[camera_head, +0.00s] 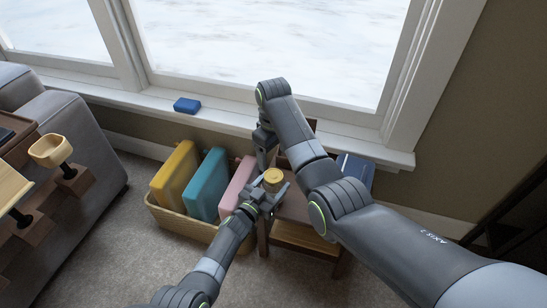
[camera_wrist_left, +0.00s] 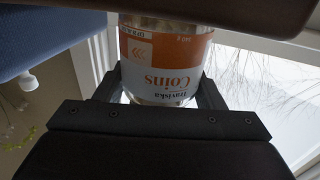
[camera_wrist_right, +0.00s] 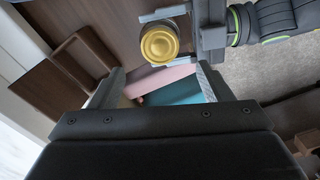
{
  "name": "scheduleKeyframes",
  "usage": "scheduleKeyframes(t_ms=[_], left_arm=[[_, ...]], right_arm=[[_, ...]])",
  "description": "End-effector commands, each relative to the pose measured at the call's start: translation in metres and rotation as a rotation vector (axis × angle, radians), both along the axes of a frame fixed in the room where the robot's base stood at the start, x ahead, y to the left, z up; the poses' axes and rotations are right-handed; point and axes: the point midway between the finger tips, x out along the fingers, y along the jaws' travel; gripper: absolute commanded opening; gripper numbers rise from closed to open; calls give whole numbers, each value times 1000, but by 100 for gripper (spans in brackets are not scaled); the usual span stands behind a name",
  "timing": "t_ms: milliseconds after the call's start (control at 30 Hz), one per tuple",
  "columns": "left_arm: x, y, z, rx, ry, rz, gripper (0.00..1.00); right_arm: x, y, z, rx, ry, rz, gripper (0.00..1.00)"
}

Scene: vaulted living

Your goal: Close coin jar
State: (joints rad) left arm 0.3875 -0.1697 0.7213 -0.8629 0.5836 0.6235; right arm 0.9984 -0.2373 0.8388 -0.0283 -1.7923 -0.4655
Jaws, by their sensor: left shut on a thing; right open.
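The coin jar (camera_wrist_left: 165,65) is a clear jar with a white and orange label reading "Coins", upside down in the left wrist view. Its round gold lid (camera_head: 273,175) sits at the top; I cannot tell whether it is fully seated. The lid also shows in the right wrist view (camera_wrist_right: 160,43). My left gripper (camera_head: 269,191) is shut around the jar's sides and holds it by the small table. My right gripper (camera_head: 266,154) is just behind the jar in the head view, partly hidden by its arm. Its fingers are apart and empty in the right wrist view (camera_wrist_right: 156,85).
A small brown wooden table (camera_head: 297,211) stands under the arms. A wicker basket (camera_head: 180,226) beside it holds yellow, teal and pink upright items. A blue block (camera_head: 187,105) lies on the window sill. A grey sofa (camera_head: 84,140) is at left. Carpet at the front is clear.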

Motion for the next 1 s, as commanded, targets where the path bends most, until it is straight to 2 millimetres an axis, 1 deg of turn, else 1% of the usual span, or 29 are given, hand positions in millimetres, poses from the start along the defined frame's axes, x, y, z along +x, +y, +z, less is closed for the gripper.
scheduleKeyframes(t_ms=[167,267,367,600,700,833,1000], left_arm=[[0,0,0,0,0,0,0],[0,0,0,0,0,0,0],[0,0,0,0,0,0,0],[0,0,0,0,0,0,0],[0,0,0,0,0,0,0],[0,0,0,0,0,0,0],[0,0,0,0,0,0,0]], right_arm=[[0,0,-1,0,0,0,72],[0,0,-5,-1,1,0,72],[0,0,-16,-1,3,-1,72],[-1,-1,-55,-2,4,-1,72],[0,0,-65,-2,1,-1,72],[0,-1,-76,-2,1,-1,72],[0,0,-80,0,0,-1,72]])
